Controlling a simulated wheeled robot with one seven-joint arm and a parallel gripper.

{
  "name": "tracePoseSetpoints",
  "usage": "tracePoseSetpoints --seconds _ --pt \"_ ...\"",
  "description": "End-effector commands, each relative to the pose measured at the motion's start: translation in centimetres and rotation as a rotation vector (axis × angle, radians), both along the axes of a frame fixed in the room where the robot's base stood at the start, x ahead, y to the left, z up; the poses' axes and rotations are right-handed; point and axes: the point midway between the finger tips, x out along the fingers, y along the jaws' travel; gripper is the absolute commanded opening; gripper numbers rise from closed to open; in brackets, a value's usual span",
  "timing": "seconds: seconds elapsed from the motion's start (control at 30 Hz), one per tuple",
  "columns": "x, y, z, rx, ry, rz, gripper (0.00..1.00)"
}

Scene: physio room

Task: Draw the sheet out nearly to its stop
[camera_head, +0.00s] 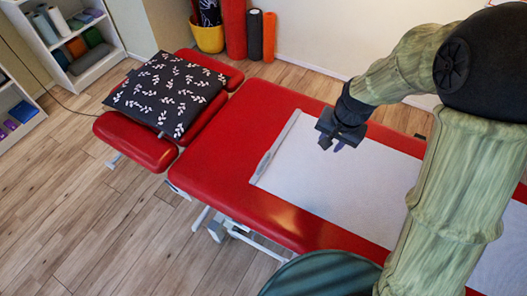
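A white sheet (310,177) lies flat along the red treatment table (217,158). A pale grey bar (276,147) runs along its left end. The sheet extends right, passing behind my arm toward the lower right edge of the view. My gripper (332,146) is over the sheet, to the right of the bar and apart from it. Its two fingertips appear small and spread, with nothing between them. Whether they touch the sheet is hard to tell. The sheet's far right end is hidden or out of view.
A dark leaf-patterned pillow (168,92) lies on the table's red headrest section. Shelves with rolled and folded items (70,35) stand at upper left. A yellow bucket (208,37) and upright rolls (254,33) stand by the wall. The wooden floor (90,200) at left is clear.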

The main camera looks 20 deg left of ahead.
Motion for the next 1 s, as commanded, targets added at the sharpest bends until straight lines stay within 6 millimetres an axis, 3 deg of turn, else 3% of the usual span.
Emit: tracePoseSetpoints --seconds 0.03,0.1,0.2,0.3,0.4,0.77,1.0 --pt "0.3 3.4 0.3 0.011 0.022 0.011 0.33" --pt "0.4 7.5 -0.1 0.029 0.051 0.004 0.33" --pt "-0.1 12.2 -0.9 0.047 0.085 -0.005 0.33" --pt "-0.6 14.9 -1.4 0.056 0.105 -0.012 0.33" --pt "-0.8 15.8 -1.7 0.060 0.114 -0.018 0.33" --pt "-0.8 15.8 -2.0 0.060 0.113 -0.018 0.33" --pt "-0.8 16.2 -4.6 0.057 0.116 -0.016 0.33"
